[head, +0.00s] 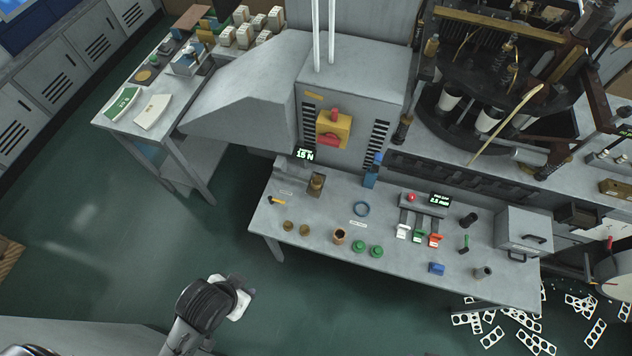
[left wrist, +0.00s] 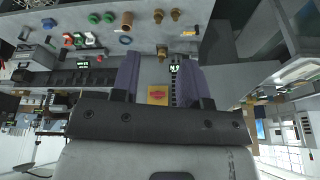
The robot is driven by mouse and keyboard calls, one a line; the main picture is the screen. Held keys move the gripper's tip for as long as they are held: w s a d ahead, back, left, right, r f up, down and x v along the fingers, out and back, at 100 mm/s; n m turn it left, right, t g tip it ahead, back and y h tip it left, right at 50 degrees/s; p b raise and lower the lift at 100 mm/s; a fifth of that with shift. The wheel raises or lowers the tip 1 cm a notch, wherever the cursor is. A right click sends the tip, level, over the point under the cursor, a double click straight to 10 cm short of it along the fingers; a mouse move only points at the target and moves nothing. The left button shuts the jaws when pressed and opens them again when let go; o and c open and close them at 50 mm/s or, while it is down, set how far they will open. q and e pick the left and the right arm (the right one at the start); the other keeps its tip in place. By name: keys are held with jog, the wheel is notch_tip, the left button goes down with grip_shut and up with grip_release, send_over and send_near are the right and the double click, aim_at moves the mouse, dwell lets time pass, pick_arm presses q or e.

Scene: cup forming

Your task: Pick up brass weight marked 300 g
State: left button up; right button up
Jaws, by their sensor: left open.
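Two small brass weights, one at the left (head: 289,226) and one beside it (head: 305,229), stand near the front left of the grey bench (head: 330,206). A larger brass piece (head: 316,184) stands behind them, by the display reading 15 N. Their markings are too small to read, so I cannot tell which is 300 g. The left wrist view also shows two brass weights (left wrist: 158,16) (left wrist: 175,14) and the larger piece (left wrist: 162,53), upside down. My left gripper (head: 246,290) is open and empty, in front of the bench and apart from it; its spread fingers show in the wrist view (left wrist: 160,75).
A copper-coloured cup (head: 339,237), two green pieces (head: 359,246) (head: 376,251) and a blue ring (head: 361,209) are right of the weights. A yellow-handled tool (head: 277,201) lies to their left. The grey machine (head: 355,95) rises behind. The floor before the bench is clear.

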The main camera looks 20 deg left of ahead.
pick_arm(q)
jog(key=o, duration=0.6)
jog(key=shift+o, duration=0.2)
